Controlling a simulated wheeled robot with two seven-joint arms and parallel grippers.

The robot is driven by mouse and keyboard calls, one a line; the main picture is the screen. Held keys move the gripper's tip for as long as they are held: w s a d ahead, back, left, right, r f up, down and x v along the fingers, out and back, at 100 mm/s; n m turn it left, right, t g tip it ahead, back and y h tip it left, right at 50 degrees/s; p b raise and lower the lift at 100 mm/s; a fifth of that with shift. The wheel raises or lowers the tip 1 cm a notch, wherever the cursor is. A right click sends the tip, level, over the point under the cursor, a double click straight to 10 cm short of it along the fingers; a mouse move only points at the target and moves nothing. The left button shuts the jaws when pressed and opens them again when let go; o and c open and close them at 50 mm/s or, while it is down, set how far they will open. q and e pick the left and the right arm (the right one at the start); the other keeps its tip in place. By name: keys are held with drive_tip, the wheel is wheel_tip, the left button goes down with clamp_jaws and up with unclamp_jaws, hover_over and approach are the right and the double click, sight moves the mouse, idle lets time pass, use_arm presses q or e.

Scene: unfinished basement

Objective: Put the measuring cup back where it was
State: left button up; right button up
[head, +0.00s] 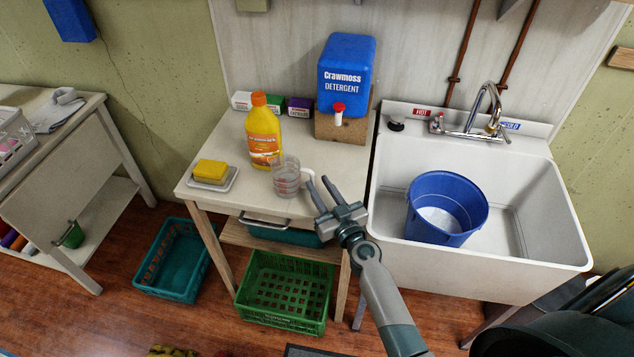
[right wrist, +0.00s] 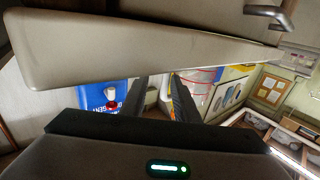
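The clear measuring cup (head: 286,180) with red markings stands on the small wooden table (head: 222,150), in front of the orange-yellow bottle (head: 262,135). Its handle is on its right side. My right gripper (head: 318,182) is just right of the handle, fingers spread apart. In the right wrist view the cup (right wrist: 201,84) shows beyond the fingers, with a pale part visible between them that may be the handle. I cannot tell whether a finger touches it. My left gripper is not in view.
A yellow sponge (head: 210,170) on a dish sits left of the cup. A blue detergent dispenser (head: 345,75) stands behind on a wooden block. The white sink (head: 540,235) with a blue bucket (head: 447,205) is at right. Green (head: 285,318) and teal (head: 152,290) baskets are below.

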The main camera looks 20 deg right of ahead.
drive_tip(key=s+b, duration=0.1)
drive_tip(key=s, duration=0.8)
drive_tip(key=shift+s+d, duration=0.25)
drive_tip(key=shift+d, duration=0.05)
drive_tip(key=shift+a, duration=0.1)
idle(0.4)
drive_tip(key=s+a+f+n+g+y, duration=0.1)
drive_tip(key=s+a+f+g+y, duration=0.15)
drive_tip(key=a+f, duration=0.55)
drive_tip(key=s+d+f+g+h, duration=0.1)
drive_tip(key=s+f+g, duration=0.2)
drive_tip(key=s+f, duration=0.75)
drive_tip(key=s+d+f+g+h, duration=0.1)
drive_tip(key=s+f+g, duration=0.25)
drive_tip(key=f, duration=1.45)
drive_tip(key=s+d+f+g, duration=0.2)
drive_tip(key=s+f, duration=0.4)
drive_tip(key=s, duration=0.5)
drive_tip(key=s+d+f+g+h, duration=0.1)
drive_tip(key=s+d+f+g, duration=0.1)
drive_tip(key=s+f, duration=0.4)
drive_tip(key=s+d+f+g, duration=0.1)
drive_tip(key=s+f+g, duration=0.3)
drive_tip(key=s, duration=1.1)
wheel_tip(320, 180, down, 2)
drive_tip(key=shift+s+d+f+n, duration=0.2)
drive_tip(key=shift+s+d+n, duration=0.2)
